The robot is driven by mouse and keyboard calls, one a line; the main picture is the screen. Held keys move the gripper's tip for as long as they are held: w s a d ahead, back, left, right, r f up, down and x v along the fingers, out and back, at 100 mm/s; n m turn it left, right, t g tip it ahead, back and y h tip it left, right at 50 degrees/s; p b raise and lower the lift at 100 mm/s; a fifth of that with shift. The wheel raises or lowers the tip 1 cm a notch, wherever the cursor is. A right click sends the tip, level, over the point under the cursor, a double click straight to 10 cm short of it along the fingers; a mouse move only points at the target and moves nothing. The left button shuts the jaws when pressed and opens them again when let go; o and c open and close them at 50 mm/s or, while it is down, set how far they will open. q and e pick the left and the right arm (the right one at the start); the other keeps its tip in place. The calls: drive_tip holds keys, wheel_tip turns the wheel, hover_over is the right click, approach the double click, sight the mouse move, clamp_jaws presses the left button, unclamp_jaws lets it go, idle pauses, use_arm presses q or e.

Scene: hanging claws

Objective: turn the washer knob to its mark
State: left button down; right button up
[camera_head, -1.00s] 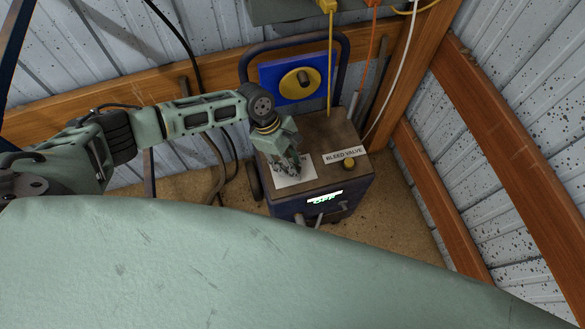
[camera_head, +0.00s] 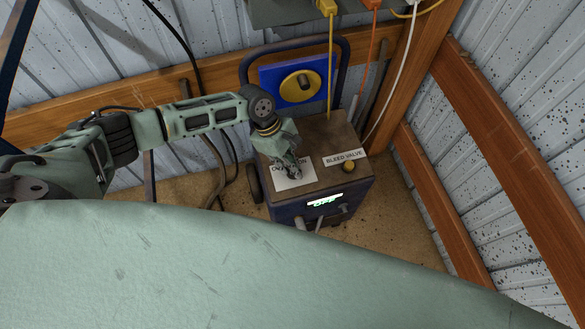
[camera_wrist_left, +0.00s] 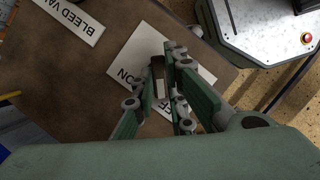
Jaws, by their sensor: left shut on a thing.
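In the left wrist view the plate (camera_wrist_left: 143,50) shows letters, some hidden. My left gripper (camera_wrist_left: 164,72) is shut on the small dark knob (camera_wrist_left: 158,82) with a pale stripe, which stands over the plate. The knob is mostly hidden in the head view. My right gripper is out of view.
A blue panel with a yellow dial (camera_head: 300,85) stands behind. Hanging cables (camera_head: 330,60) and wooden beams (camera_head: 440,205) bound the right side.

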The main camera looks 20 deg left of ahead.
use_arm(q)
drive_tip(key=shift+d+f+m+g+b, duration=0.1)
drive_tip(key=shift+m+g+b, duration=0.1)
drive_tip(key=shift+m, duration=0.4)
drive_tip(key=shift+d+f+m+g+b, duration=0.1)
drive_tip(key=shift+m+g+b, duration=0.1)
drive_tip(key=shift+m, duration=0.4)
drive_tip(key=m+g, duration=0.1)
drive_tip(key=m, duration=0.1)
drive_tip(key=shift+m+y, duration=0.3)
drive_tip(key=shift+y, duration=0.1)
drive_tip(key=shift+m, duration=0.4)
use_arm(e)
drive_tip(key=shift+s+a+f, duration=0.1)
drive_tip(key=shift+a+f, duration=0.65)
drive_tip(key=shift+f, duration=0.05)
use_arm(q)
drive_tip(key=shift+b, duration=0.3)
